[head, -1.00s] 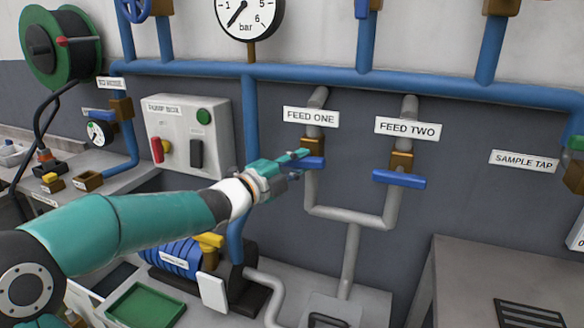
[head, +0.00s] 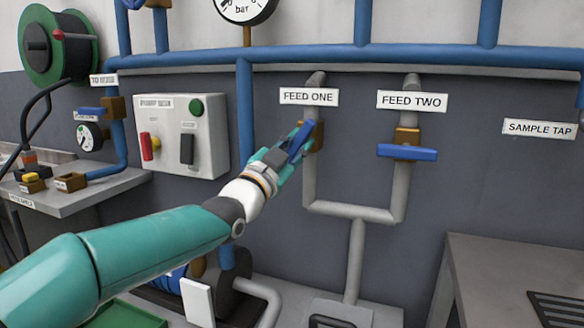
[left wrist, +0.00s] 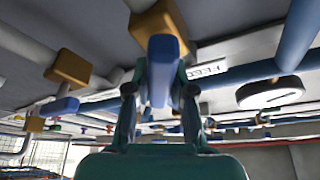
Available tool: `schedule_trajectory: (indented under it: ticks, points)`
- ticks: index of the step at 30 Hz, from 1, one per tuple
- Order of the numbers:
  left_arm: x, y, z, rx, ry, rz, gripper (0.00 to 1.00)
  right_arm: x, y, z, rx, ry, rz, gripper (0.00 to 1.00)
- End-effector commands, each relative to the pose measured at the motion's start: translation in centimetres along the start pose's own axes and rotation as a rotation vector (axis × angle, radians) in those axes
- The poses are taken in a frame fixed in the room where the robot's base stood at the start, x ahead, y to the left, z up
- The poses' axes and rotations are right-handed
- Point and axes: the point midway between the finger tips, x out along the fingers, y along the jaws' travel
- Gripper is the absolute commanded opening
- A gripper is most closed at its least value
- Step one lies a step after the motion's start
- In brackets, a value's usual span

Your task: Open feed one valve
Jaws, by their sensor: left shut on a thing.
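The feed one valve has a brass body (head: 317,136) on a grey pipe under the FEED ONE label (head: 309,97). Its blue lever (head: 299,141) is tilted, its right end higher than its left. My left gripper (head: 294,148) is shut on this lever; in the left wrist view the blue lever (left wrist: 163,70) lies between the two fingers (left wrist: 160,95), with the brass body (left wrist: 158,22) behind it. The gripper hides part of the lever in the head view. My right gripper is not in view.
The feed two valve's blue lever (head: 407,152) lies crosswise close by on the right, under the FEED TWO label (head: 411,100). A control box (head: 178,134) and a vertical blue pipe (head: 245,115) are to the left. A grey bench (head: 500,275) stands at lower right.

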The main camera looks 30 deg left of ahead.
Motion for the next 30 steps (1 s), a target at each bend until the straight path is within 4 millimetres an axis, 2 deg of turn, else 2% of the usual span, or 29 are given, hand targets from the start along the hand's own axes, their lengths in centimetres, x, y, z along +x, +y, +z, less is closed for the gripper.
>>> schedule_trajectory:
  ticks: [1, 9, 18, 30]
  points:
    - [-0.2, 0.8, 0.4, -0.040, 0.005, -0.010, 0.00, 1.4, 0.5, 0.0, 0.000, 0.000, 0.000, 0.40]
    - [-0.1, 0.4, 0.1, -0.224, 0.002, -0.088, 0.00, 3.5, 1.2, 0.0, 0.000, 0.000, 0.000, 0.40]
    - [0.0, 0.1, 0.0, -0.328, 0.001, -0.135, 0.00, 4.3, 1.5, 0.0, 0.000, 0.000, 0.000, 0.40]
    - [0.0, -0.2, -0.2, -0.344, 0.003, -0.147, 0.00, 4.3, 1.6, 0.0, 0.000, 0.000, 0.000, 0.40]
